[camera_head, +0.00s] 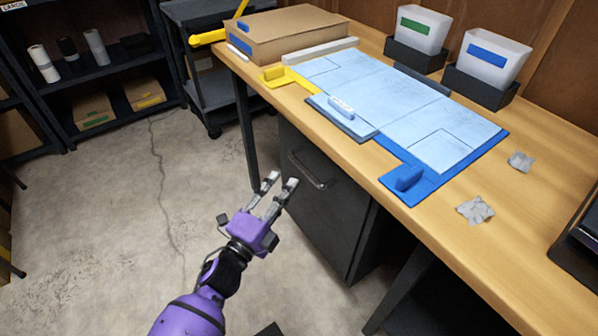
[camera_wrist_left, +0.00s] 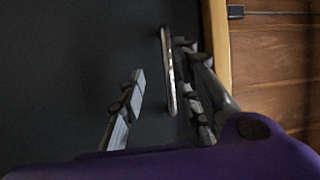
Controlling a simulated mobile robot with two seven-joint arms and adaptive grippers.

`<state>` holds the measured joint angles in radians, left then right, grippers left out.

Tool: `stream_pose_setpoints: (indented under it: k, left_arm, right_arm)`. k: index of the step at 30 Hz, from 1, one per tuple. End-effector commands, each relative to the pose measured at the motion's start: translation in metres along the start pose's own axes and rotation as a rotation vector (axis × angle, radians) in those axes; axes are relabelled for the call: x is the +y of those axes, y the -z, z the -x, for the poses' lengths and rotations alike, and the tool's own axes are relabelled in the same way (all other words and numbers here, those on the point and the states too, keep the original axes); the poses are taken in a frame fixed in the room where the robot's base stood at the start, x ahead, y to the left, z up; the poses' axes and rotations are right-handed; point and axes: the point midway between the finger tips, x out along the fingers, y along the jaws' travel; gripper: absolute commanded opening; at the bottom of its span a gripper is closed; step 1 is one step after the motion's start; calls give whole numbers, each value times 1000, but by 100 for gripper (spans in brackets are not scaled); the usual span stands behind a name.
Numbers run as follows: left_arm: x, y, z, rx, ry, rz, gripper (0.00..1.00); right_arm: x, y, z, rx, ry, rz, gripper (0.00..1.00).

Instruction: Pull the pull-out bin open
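The pull-out bin (camera_head: 329,200) is a dark grey front under the wooden workbench, with a metal bar handle (camera_head: 309,170) near its top. Its front looks flush with the cabinet. My left gripper (camera_head: 280,180) is in front of the bin, its fingers apart and pointing toward the handle. In the left wrist view the handle (camera_wrist_left: 169,70) lies between the two open fingers in the picture, nearer the right finger. The gripper (camera_wrist_left: 165,100) appears short of the handle, though contact cannot be told. My right gripper is not in view.
The wooden workbench (camera_head: 455,230) overhangs the bin and carries a blue board with light blue sheets, a cardboard box (camera_head: 290,32) and two labelled bins. A dark cart (camera_head: 215,95) stands behind left. Concrete floor (camera_head: 120,220) in front is clear.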

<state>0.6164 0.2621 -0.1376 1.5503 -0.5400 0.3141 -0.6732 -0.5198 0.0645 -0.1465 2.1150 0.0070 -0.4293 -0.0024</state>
Motion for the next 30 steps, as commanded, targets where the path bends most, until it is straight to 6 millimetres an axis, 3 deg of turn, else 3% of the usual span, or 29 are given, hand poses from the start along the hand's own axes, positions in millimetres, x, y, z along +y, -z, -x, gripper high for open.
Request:
stream_pose_setpoints:
  k: [5,18,30]
  left_arm:
    - [-9,10,-7,37,28,-84,31]
    - [-9,12,-69,34,25,-79,31]
    - [-9,12,-78,33,24,-78,31]
  right_arm:
    - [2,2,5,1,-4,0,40]
    - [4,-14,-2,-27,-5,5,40]
    - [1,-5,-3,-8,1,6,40]
